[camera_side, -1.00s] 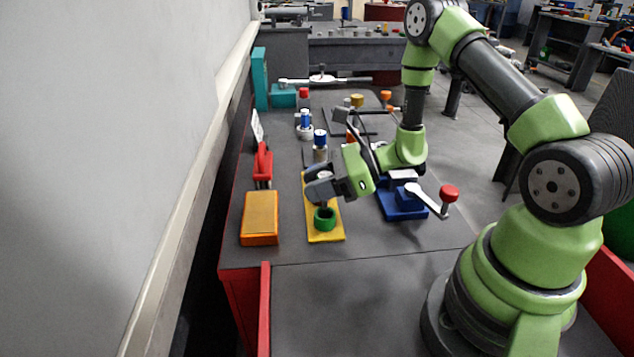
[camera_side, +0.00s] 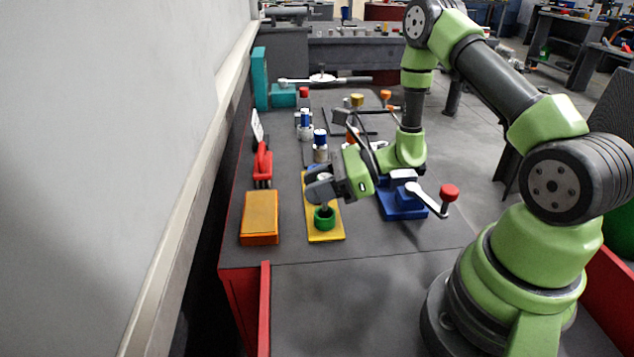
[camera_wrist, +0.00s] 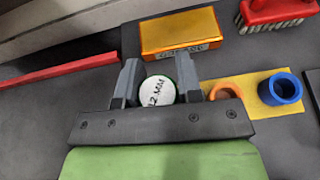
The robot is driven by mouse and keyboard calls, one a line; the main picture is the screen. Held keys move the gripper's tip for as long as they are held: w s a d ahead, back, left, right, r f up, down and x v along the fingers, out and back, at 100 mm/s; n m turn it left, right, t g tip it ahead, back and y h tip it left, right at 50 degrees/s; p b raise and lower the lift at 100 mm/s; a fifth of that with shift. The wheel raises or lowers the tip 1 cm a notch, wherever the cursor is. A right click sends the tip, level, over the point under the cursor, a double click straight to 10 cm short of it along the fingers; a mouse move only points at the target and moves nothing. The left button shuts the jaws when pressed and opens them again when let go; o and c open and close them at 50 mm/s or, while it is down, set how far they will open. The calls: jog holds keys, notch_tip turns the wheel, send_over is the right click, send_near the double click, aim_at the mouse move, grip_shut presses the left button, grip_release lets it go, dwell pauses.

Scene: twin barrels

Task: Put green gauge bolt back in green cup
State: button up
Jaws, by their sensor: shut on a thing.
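My gripper (camera_side: 318,188) points down over the near end of the yellow board (camera_side: 333,234). In the wrist view my gripper (camera_wrist: 159,84) is shut on the green gauge bolt (camera_wrist: 157,91), whose white round top with a green rim reads "12 MM". In the side view the grey shank of the bolt (camera_side: 323,208) shows below the jaws, at the mouth of the green cup (camera_side: 324,220). I cannot tell how far the shank is inside. The cup stands on the board and is hidden in the wrist view.
An orange box (camera_side: 260,217) lies left of the board. A blue cup (camera_wrist: 284,88) and an orange ring (camera_wrist: 226,90) stand along the board. A red brush (camera_side: 262,163) lies behind the box. A blue vise (camera_side: 402,200) with a red-knobbed handle stands to the right.

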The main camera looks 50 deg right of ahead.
aim_at(317, 213)
jog(key=shift+f, duration=1.55)
jog(key=o, duration=1.1)
jog(key=shift+c, duration=0.2)
jog(key=v, duration=1)
jog(key=shift+a, duration=0.1)
